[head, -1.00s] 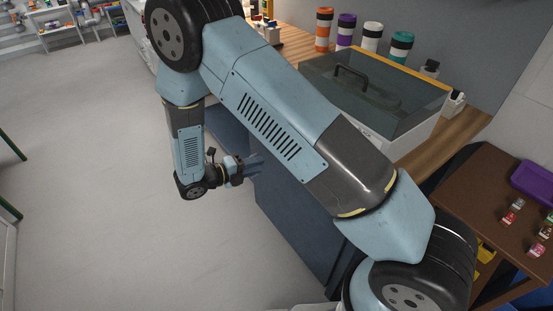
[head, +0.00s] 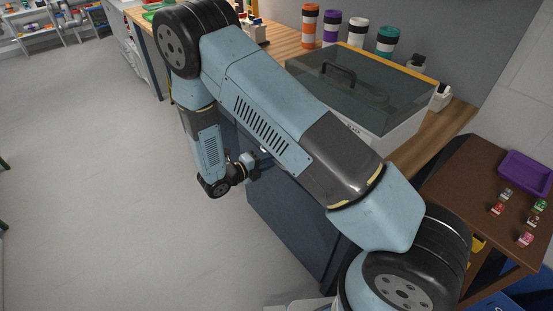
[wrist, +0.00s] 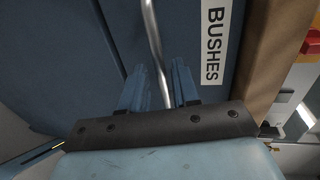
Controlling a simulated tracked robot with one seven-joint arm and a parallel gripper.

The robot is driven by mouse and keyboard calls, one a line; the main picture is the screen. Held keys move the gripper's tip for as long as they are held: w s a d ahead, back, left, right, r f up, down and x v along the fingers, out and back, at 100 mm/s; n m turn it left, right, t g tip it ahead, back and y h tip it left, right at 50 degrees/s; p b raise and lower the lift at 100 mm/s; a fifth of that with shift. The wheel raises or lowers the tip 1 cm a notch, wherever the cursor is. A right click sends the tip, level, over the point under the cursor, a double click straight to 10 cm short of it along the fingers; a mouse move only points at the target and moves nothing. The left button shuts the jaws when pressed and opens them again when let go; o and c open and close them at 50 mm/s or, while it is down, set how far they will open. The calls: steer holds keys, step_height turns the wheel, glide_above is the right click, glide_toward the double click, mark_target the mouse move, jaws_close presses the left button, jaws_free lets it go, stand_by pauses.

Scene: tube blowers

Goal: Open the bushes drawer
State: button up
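The bushes drawer front (wrist: 100,50) is dark blue and fills much of the wrist view, with a white label reading BUSHES (wrist: 214,45). Its metal bar handle (wrist: 152,35) runs down the picture into the space between the two fingers of my gripper (wrist: 163,85). The fingers stand apart on either side of the bar, and I see no firm grip on it. In the head view my gripper (head: 250,165) is at the side of the dark blue cabinet (head: 290,225); my arm hides the drawer front there.
A wooden worktop (head: 430,140) carries a clear-lidded box (head: 365,85) and several striped cups, including an orange one (head: 310,25). A brown table (head: 470,190) with a purple tray (head: 525,175) stands at right. The floor at left is clear.

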steer(key=shift+x, duration=1.2)
jaws_close()
